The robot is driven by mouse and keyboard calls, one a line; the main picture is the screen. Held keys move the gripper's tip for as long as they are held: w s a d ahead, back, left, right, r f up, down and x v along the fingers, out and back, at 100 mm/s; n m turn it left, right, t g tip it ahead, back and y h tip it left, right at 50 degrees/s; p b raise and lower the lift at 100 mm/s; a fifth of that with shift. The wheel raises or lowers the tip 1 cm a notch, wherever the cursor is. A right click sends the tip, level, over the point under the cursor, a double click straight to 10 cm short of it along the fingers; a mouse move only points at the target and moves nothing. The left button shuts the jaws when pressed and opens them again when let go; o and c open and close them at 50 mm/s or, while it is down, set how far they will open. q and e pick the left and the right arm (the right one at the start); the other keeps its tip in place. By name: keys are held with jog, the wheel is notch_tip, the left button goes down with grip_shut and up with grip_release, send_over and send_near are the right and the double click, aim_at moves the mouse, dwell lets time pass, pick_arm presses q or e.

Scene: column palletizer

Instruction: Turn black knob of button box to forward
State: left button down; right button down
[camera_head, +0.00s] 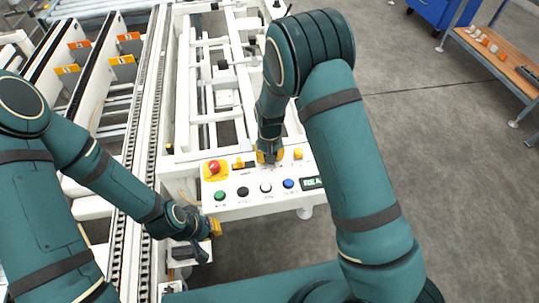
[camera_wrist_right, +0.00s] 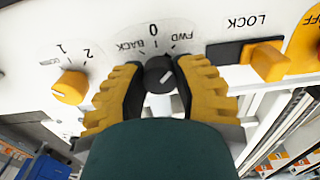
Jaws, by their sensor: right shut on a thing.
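The black knob (camera_wrist_right: 160,75) is in the right wrist view, on the white button box face under the BACK, 0 and FWD marks. Its white line slants up to the right, to the FWD side of 0. My right gripper (camera_wrist_right: 157,88) has its yellow-and-black fingers closed on both sides of the knob. In the head view, my right gripper (camera_head: 269,156) is at the back edge of the button box (camera_head: 250,207) and hides the knob. My left gripper (camera_head: 214,228) is low, beside the box's front left corner; its opening is unclear.
An orange selector marked 1 and 2 (camera_wrist_right: 71,87) and an orange LOCK switch (camera_wrist_right: 268,62) flank the knob. The box also has a red emergency stop (camera_head: 213,168), several push buttons and a display (camera_head: 313,183).

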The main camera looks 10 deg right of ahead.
jog(key=c, duration=0.6)
grip_release()
jog(key=shift+c, duration=0.2)
notch_tip(320, 180, up, 12)
